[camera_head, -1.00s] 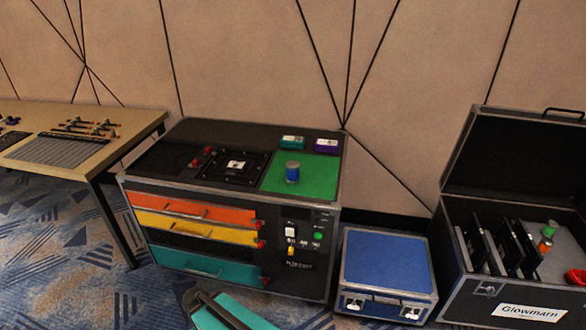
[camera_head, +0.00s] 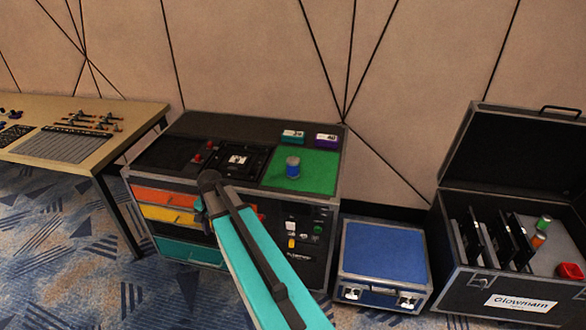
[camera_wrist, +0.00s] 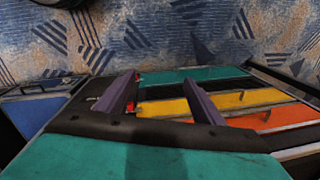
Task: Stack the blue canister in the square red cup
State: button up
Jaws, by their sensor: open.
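The blue canister (camera_head: 293,168) has a grey top and stands upright on the green mat (camera_head: 318,180) on top of the black equipment case. The red cup (camera_head: 570,271) sits in the right part of the open case at the far right; its inside is too small to make out. My gripper shows in the wrist view (camera_wrist: 160,88) with two purple fingers spread apart and nothing between them. It faces the case's coloured drawers, and neither canister nor cup shows in that view. In the head view, my teal arm reaches up in front of the black case.
The black equipment case (camera_head: 300,205) has orange, yellow and teal drawers. A blue-lidded case (camera_head: 384,252) stands to its right. The open case (camera_head: 510,285) holds upright dark panels, a green canister (camera_head: 544,222) and an orange one (camera_head: 538,240). A table (camera_head: 85,165) stands left.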

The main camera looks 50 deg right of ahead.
jog(key=w+d+r+m, duration=0.2)
jog(key=d+r+m, duration=0.45)
jog(key=d, duration=0.45)
jog(key=m+t+h, duration=0.1)
jog(key=m+t, duration=0.1)
jog(key=m, duration=1.6)
send_near(294, 160)
jog(key=v, duration=0.4)
jog(key=shift+w+d+f, duration=0.1)
jog(key=shift+d, duration=0.05)
jog(key=shift+f, duration=0.1)
jog(key=shift+p+x, duration=0.6)
jog(key=shift+x, duration=3.7)
jog(key=shift+p+x, duration=0.8)
jog(key=shift+x, duration=1.75)
